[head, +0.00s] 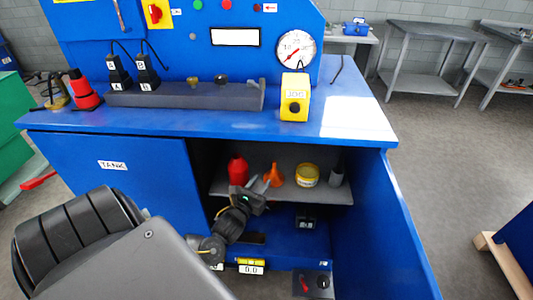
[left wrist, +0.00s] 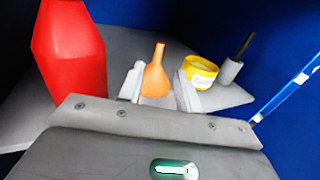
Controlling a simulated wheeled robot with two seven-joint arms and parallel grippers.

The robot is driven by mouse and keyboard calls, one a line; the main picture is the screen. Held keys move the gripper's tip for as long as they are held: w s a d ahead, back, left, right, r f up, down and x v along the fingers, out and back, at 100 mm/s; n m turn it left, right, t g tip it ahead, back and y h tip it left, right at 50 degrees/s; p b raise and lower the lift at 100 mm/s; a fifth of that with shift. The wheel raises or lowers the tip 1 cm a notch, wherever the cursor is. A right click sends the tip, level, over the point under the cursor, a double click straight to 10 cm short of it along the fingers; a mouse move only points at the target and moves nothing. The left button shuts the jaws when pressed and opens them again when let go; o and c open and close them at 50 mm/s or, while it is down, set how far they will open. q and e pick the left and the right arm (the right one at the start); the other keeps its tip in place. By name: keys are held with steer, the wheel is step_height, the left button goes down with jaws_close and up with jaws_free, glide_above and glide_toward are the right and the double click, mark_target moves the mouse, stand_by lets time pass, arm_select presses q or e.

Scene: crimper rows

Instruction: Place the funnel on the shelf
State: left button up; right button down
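The orange funnel (head: 274,176) is on the grey shelf (head: 225,189) inside the open blue cabinet, narrow spout up. The left wrist view shows the funnel (left wrist: 156,76) ahead, between the two pale fingers. My left gripper (head: 260,184) reaches into the cabinet, just in front and to the left of the funnel in the head view. Its fingers are apart, and I see no firm grip on the funnel. In the left wrist view the gripper (left wrist: 158,88) hides what is under the funnel's lower edge. My right gripper is not in view.
A red bottle (head: 238,171) stands left of the funnel. A yellow tub (head: 307,175) and a grey cylinder (head: 336,177) stand to its right. The open cabinet door (head: 395,230) bounds the right side. The worktop (head: 205,122) lies above the shelf.

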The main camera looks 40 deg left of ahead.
arm_select(q)
steer(key=shift+s+d, duration=0.1)
steer(key=shift+s, duration=0.35)
steer(key=d+f+n+g+h, duration=0.1)
steer(key=d+f+n+h, duration=0.2)
steer(key=d+n, duration=0.85)
steer(key=s+f+n+g, duration=0.35)
steer(key=f+n, duration=0.35)
steer(key=f, duration=0.9)
steer(key=s+f+n+g, duration=0.8)
steer(key=s+f, duration=1.3)
steer(key=f, duration=0.2)
steer(key=s+d+f+n+g, duration=0.2)
steer(key=s, duration=0.6)
steer(key=s+d+f+n+g+h, duration=0.1)
steer(key=s+d+f+n+g, duration=0.1)
steer(key=s, duration=0.7)
steer(key=shift+f+h, duration=0.3)
steer(key=shift+f, duration=0.55)
